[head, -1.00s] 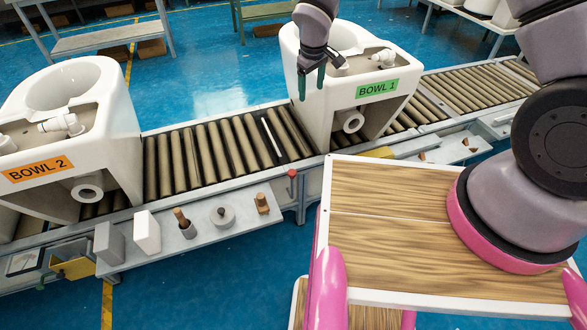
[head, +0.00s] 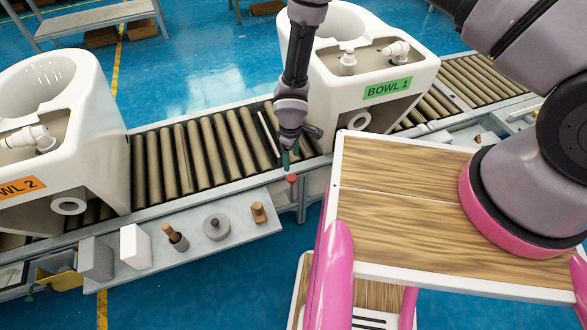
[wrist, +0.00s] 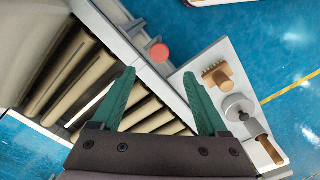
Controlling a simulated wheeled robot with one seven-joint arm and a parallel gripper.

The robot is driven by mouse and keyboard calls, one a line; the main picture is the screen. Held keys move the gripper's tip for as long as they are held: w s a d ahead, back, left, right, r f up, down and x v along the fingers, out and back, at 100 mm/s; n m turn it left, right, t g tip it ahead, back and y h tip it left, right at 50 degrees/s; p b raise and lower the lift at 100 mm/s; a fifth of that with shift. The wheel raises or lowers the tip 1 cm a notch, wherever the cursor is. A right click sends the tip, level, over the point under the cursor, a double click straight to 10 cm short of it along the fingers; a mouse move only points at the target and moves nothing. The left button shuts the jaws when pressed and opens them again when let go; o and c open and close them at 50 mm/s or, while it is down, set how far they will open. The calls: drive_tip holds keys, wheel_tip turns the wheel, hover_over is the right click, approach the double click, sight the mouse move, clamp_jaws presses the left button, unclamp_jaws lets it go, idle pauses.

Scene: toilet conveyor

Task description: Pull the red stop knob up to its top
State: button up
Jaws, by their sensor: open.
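The red stop knob (head: 291,179) stands at the front edge of the conveyor, between the two toilet bowls. In the wrist view the knob (wrist: 159,53) shows as a round red cap just beyond the fingertips, roughly midway between them. My gripper (head: 290,160) is just above and behind the knob in the head view, pointing down. In the wrist view its green fingers (wrist: 159,75) are spread apart with nothing between them. Whether a fingertip touches the knob cannot be told. The knob's stem is mostly hidden below its cap.
The BOWL 1 toilet (head: 345,90) stands close to the right of my gripper. The BOWL 2 toilet (head: 50,130) is at the left. Conveyor rollers (head: 195,160) lie between them. A shelf (head: 190,262) in front holds a brush (head: 259,212), a round weight-like item (head: 216,228) and blocks.

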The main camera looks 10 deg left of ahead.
sight(291, 177)
wheel_tip(291, 177, down, 10)
drive_tip(key=shift+w+f, duration=0.1)
idle(0.4)
drive_tip(key=shift+c, duration=0.4)
clamp_jaws()
idle(0.9)
